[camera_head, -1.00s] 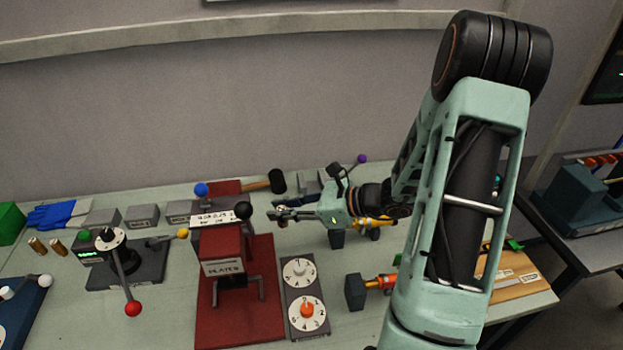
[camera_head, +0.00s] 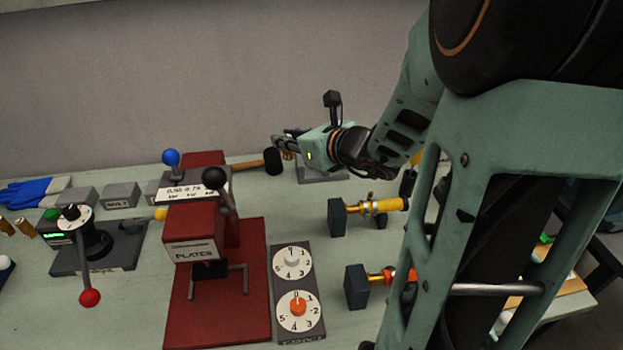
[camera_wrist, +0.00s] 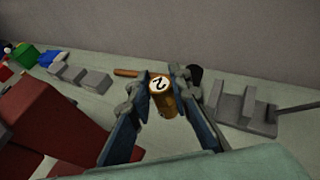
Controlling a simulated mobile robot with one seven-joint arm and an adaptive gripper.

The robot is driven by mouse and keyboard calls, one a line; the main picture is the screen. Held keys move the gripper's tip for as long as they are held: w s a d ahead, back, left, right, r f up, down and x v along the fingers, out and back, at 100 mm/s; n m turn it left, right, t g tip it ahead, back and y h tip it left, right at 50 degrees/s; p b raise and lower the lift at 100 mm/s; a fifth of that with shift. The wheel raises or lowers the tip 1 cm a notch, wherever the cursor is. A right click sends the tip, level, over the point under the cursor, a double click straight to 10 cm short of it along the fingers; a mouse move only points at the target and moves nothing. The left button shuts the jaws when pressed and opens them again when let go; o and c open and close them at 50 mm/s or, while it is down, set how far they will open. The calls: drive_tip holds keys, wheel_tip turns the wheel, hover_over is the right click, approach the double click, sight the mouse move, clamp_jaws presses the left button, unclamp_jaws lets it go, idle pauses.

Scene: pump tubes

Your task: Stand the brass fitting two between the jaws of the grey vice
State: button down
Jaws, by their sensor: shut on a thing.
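The brass fitting two (camera_wrist: 163,100), a brass cylinder with a "2" on its pale end, is between my gripper's fingers in the wrist view. My gripper (camera_wrist: 159,82) is shut on it and holds it above the bench. In the head view, my gripper (camera_head: 283,147) is near the wall, by the hammer head. The grey vice (camera_wrist: 241,112) lies to the right of the fitting in the wrist view, with upright blocks and a handle rod at its right. In the head view, the vice (camera_head: 322,175) is partly hidden below my gripper.
A hammer (camera_head: 272,161) lies behind the red plates press (camera_head: 193,235). Several grey blocks (camera_head: 122,195) stand at the left. Two valves with yellow (camera_head: 378,206) and red-orange (camera_head: 390,276) bodies stand at the right. Brass fittings (camera_head: 25,228) stand at the far left.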

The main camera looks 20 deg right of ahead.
drive_tip(key=shift+d, duration=0.1)
drive_tip(key=shift+w+d+f, duration=0.1)
drive_tip(key=shift+w+d, duration=0.15)
drive_tip(key=shift+d, duration=0.05)
drive_tip(key=w+d+f, duration=0.3)
drive_tip(key=f, duration=0.1)
drive_tip(key=w+d+f, duration=0.2)
drive_tip(key=w+f, duration=0.1)
drive_tip(key=f, duration=0.1)
drive_tip(key=w+d+f, duration=0.3)
drive_tip(key=w+f, duration=0.1)
drive_tip(key=shift+d+f, duration=0.25)
drive_tip(key=shift+d, duration=0.1)
drive_tip(key=shift+f, duration=0.1)
